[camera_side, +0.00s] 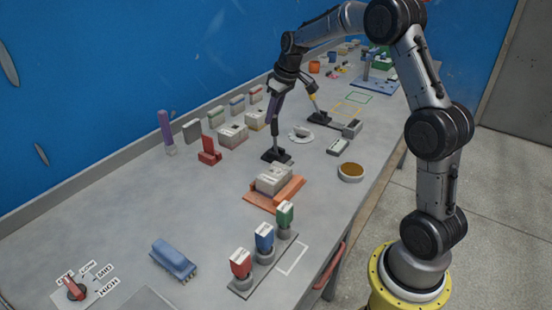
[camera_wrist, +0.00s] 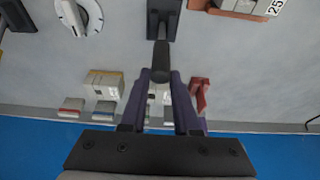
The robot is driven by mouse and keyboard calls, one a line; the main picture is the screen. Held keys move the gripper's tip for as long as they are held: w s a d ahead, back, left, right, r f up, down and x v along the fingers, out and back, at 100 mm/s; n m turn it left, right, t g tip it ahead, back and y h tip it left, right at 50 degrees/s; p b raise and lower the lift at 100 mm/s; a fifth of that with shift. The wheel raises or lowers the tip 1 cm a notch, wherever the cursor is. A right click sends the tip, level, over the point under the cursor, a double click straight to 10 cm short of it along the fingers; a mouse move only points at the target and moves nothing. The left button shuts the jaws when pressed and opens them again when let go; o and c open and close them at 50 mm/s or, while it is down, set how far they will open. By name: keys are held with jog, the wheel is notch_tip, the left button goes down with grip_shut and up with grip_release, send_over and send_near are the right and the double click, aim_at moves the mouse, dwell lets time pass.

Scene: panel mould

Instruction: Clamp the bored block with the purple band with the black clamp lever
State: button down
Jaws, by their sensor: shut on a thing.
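My gripper (camera_side: 273,112) points down over the middle of the table. Its fingers are shut on the upright handle of the black clamp lever (camera_side: 277,156). In the wrist view the black handle (camera_wrist: 161,56) stands between my purple-grey fingertips (camera_wrist: 160,76), and its dark base lies beyond. Several pale blocks stand behind it near the wall, among them a large one (camera_side: 233,133) and one with a yellow band (camera_wrist: 103,83). Another block is partly hidden behind my fingers in the wrist view. I cannot make out a purple band on any block.
An orange tray (camera_side: 247,197) with a pale block sits in front. A red bracket (camera_side: 209,152) stands left, a white dial (camera_side: 300,133) right. A second black-based lever (camera_side: 319,118) with a yellow grip is farther right. A purple-handled tool (camera_side: 164,128) stands near the wall.

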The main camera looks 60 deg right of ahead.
jog(key=shift+s, duration=0.1)
jog(key=shift+s, duration=0.9)
jog(key=shift+s, duration=0.7)
jog(key=shift+s+f, duration=0.1)
jog(key=shift+s, duration=0.05)
jog(key=shift+s+f, duration=0.15)
jog(key=shift+s, duration=0.6)
